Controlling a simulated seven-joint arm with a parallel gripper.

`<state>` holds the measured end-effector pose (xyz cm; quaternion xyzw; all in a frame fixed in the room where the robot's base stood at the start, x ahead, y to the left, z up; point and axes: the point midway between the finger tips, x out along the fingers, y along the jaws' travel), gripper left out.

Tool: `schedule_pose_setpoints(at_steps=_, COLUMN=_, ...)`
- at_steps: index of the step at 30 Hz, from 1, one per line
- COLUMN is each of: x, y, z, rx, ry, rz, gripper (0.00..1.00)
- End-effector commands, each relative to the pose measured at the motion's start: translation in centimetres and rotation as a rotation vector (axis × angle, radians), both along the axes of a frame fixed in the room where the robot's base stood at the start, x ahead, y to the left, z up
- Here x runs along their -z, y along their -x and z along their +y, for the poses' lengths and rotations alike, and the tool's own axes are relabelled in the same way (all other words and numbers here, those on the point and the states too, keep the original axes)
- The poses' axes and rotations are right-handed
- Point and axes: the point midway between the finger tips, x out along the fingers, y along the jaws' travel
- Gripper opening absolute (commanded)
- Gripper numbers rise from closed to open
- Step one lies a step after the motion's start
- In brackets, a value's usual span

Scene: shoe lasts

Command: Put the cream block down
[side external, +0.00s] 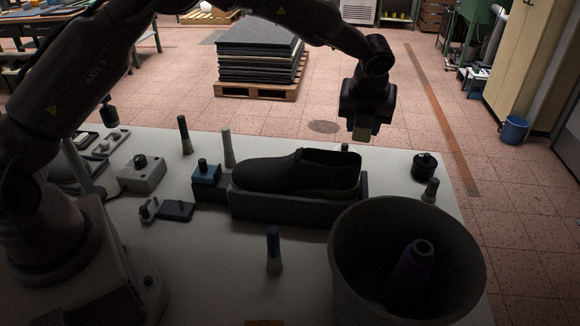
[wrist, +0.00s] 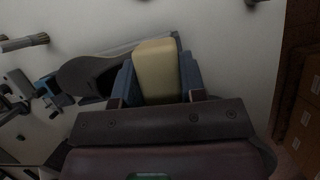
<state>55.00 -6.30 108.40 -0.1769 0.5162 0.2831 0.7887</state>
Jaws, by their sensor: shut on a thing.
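The cream block (wrist: 156,68) is between the two blue fingers of my gripper (wrist: 157,84) in the wrist view. My gripper is shut on it. In the side external view, my gripper (side external: 364,122) points down with the block (side external: 362,134) below its fingers. The block looks held in the air above the far side of the white table (side external: 395,180), beyond the black shoe (side external: 300,172). The block's exact height above the table is hard to tell.
The shoe sits on a dark grey box (side external: 285,208). A large dark tub (side external: 345,262) with a cone-shaped thing (side external: 412,268) inside stands at front right. A small black round thing (side external: 424,165) and a brush-like piece (side external: 430,190) stand at right. Bare tabletop lies between shoe and these.

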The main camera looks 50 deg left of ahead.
Motion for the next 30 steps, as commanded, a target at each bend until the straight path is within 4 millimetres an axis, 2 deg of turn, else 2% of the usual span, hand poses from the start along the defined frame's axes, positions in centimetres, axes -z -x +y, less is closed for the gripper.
schedule_pose_setpoints(at_steps=1, x=-0.3, y=1.0, z=2.2, rx=-0.016, ry=-0.003, rz=0.001, gripper=0.14)
schedule_pose_setpoints(at_steps=6, x=-0.3, y=5.3, z=8.5, rx=-0.051, ry=-0.004, rz=-0.001, gripper=0.14)
schedule_pose_setpoints(at_steps=9, x=-0.2, y=8.2, z=11.4, rx=-0.068, ry=0.000, rz=-0.001, gripper=0.14)
schedule_pose_setpoints(at_steps=12, x=0.0, y=11.0, z=13.4, rx=-0.080, ry=0.006, rz=0.001, gripper=0.14)
schedule_pose_setpoints(at_steps=18, x=0.5, y=15.2, z=15.6, rx=-0.099, ry=0.019, rz=0.006, gripper=0.14)
schedule_pose_setpoints(at_steps=22, x=0.8, y=17.2, z=16.4, rx=-0.108, ry=0.027, rz=0.008, gripper=0.14)
schedule_pose_setpoints(at_steps=24, x=2.5, y=16.9, z=16.2, rx=-0.103, ry=0.026, rz=0.014, gripper=0.14)
schedule_pose_setpoints(at_steps=30, x=5.2, y=16.9, z=16.2, rx=-0.102, ry=0.025, rz=0.011, gripper=0.14)
